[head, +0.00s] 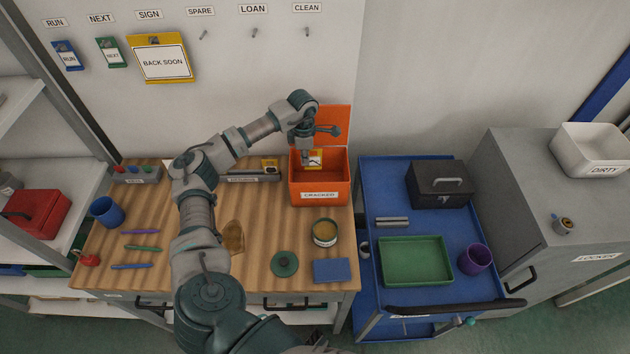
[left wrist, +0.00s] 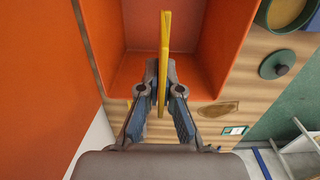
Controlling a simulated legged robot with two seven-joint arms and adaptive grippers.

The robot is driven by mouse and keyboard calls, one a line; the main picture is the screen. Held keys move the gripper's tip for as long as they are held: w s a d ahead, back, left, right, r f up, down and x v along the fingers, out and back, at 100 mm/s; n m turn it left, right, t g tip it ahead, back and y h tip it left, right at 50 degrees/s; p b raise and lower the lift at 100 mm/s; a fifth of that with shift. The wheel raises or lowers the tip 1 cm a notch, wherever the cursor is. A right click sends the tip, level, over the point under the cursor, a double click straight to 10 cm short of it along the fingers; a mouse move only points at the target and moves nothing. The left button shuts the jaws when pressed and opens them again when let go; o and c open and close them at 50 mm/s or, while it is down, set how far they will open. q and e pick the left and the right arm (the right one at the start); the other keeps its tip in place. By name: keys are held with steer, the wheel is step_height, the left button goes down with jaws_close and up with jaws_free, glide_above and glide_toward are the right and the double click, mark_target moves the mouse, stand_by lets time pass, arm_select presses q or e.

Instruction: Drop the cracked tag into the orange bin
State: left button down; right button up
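The open orange bin (head: 320,188), labelled CRACKED, stands at the back right of the wooden bench with its lid raised. Its red-orange inside (left wrist: 205,45) fills much of the left wrist view. My left gripper (head: 309,158) reaches down over the bin opening. It is shut on a thin yellow tag (left wrist: 163,50), seen edge-on between the fingertips (left wrist: 161,88) in the left wrist view. In the head view the yellow tag (head: 316,160) shows just beside the fingers, inside the bin's outline. Its exact height there is hard to tell. My right gripper is not in view.
The raised orange lid (head: 334,120) stands behind the gripper. A grey tray (head: 240,178) with a yellow item at its end lies left of the bin. An open round tin (head: 325,233) stands in front. The blue cart (head: 385,180) is to the right.

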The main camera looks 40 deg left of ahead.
arm_select(q)
steer(key=c, duration=1.2)
jaws_free()
steer(key=shift+w, duration=0.15)
steer(key=shift+c, duration=0.2)
step_height(320, 180, up, 12)
steer(key=shift+f, duration=0.15)
steer(key=shift+a+f, duration=0.1)
